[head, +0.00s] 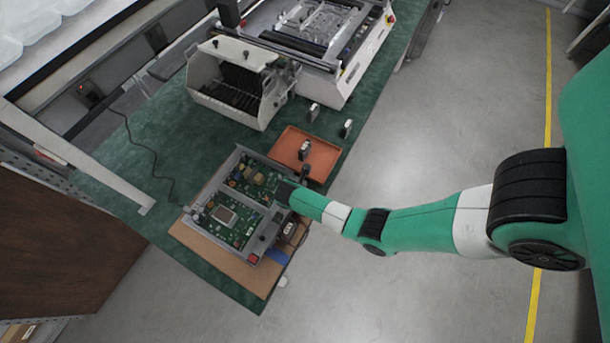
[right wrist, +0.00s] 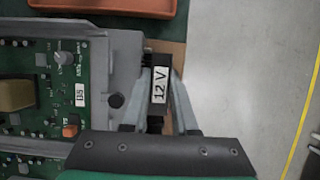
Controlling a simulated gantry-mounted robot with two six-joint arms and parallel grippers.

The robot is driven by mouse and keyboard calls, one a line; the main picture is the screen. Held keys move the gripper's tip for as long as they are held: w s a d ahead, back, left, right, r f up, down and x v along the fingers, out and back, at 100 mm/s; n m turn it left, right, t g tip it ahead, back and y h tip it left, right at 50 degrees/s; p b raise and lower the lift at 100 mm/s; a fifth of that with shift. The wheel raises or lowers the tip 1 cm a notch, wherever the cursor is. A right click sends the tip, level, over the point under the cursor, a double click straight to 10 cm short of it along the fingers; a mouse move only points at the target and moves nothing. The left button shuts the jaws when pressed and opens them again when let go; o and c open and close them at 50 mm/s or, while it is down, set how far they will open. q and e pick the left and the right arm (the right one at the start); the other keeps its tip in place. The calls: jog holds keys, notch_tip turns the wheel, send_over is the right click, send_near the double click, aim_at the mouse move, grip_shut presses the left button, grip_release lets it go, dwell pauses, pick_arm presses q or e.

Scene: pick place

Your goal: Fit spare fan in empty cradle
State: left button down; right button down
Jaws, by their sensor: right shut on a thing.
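A narrow black fan unit marked "12 V" (right wrist: 160,88) is between the fingers of my right gripper (right wrist: 158,100), which is shut on it in the right wrist view. The unit is beside the outer wall of a grey chassis (right wrist: 100,65); I cannot tell whether it touches a cradle. The empty cradle is not clearly visible. My left gripper is not in view.
Green circuit boards (head: 238,228) fill the chassis, on a brown board (head: 205,245). An orange tray (head: 322,160) holds a small dark unit (head: 304,150). Two small units (head: 313,112) (head: 345,128) stand on the green mat (head: 165,130). A white machine (head: 225,75) stands behind.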

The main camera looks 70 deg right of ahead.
jog(key=c, duration=0.8)
grip_release()
jog(key=shift+c, duration=0.2)
jog(key=shift+o, duration=1.2)
jog(key=shift+s, duration=0.1)
jog(key=c, duration=0.3)
jog(key=shift+w, duration=0.2)
jog(key=shift+c, duration=0.4)
notch_tip(320, 180, up, 7)
jog(key=p, duration=0.7)
jog(key=shift+s+p, duration=0.1)
jog(key=shift+p, duration=0.2)
